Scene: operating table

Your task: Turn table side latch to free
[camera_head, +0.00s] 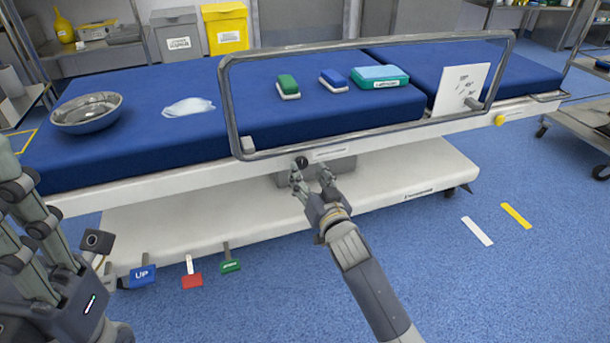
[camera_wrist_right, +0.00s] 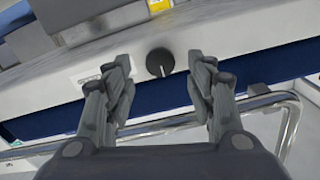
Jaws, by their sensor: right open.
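The side latch is a round black knob (camera_head: 302,162) on the white side rail of the operating table (camera_head: 230,172), below the raised metal side rail. In the right wrist view the knob (camera_wrist_right: 160,62) shows a thin pale mark on its face. A small white label (camera_head: 330,152) sits beside it, too small to read. My right gripper (camera_head: 312,176) is open and empty just in front of the knob. In the wrist view its fingers are on either side of the knob, with gaps; contact is not visible. My left gripper (camera_head: 38,235) is at the lower left, its finger state unclear.
The metal guard rail (camera_head: 232,105) stands along the table's near edge. A steel bowl (camera_head: 87,113), brushes (camera_head: 288,87) and a teal box (camera_head: 379,76) lie on the mattress. Coloured pedals (camera_head: 142,276) stick out below the white base (camera_head: 160,238).

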